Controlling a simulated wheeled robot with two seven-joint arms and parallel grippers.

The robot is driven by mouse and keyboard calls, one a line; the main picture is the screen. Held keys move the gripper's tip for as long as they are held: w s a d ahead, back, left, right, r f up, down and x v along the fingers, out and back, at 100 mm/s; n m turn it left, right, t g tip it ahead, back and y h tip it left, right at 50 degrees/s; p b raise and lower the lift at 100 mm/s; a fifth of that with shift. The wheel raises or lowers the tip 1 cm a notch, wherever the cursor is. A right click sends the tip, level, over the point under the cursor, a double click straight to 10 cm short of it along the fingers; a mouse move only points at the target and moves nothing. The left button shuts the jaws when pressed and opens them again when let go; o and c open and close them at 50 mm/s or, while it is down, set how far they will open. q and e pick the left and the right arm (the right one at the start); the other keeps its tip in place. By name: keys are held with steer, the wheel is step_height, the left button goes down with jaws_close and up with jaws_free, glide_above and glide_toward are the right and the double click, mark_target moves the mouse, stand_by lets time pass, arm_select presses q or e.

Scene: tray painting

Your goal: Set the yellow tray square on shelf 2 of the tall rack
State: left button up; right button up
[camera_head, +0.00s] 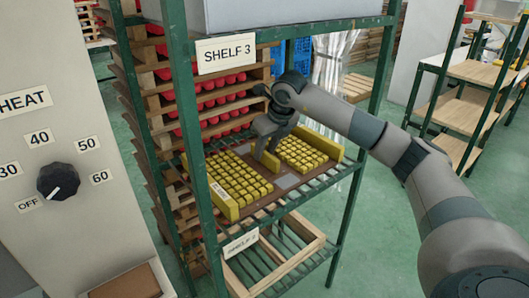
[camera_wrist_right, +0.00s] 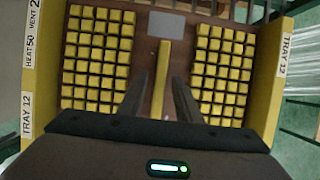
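The yellow tray, with yellow end walls (camera_head: 222,200) and blocks of small yellow cubes on a brown base, lies on the slatted level of the tall green rack that bears the shelf 2 label (camera_head: 241,244). Its front edge looks roughly parallel to the shelf front. In the right wrist view the tray's end wall (camera_wrist_right: 268,85) reads TRAY 12, and a yellow bar (camera_wrist_right: 163,70) runs along its middle. My right gripper (camera_head: 266,155) reaches down over the tray's middle. Its fingers (camera_wrist_right: 160,90) are apart, one each side of the bar, with gaps showing. My left gripper is not in view.
The shelf 3 label (camera_head: 226,52) hangs on the level above my right gripper. A wooden frame (camera_head: 285,270) sits on the level below. A panel with a heat knob (camera_head: 58,181) stands at left. Wooden racks with red items (camera_head: 220,100) are behind. A wooden-shelved stand (camera_head: 475,110) is at right.

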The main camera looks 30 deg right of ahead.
mark_target(270, 156)
steer(key=v, duration=0.6)
steer(key=shift+s+r, duration=0.15)
steer(key=shift+r, duration=0.1)
stand_by(0.3)
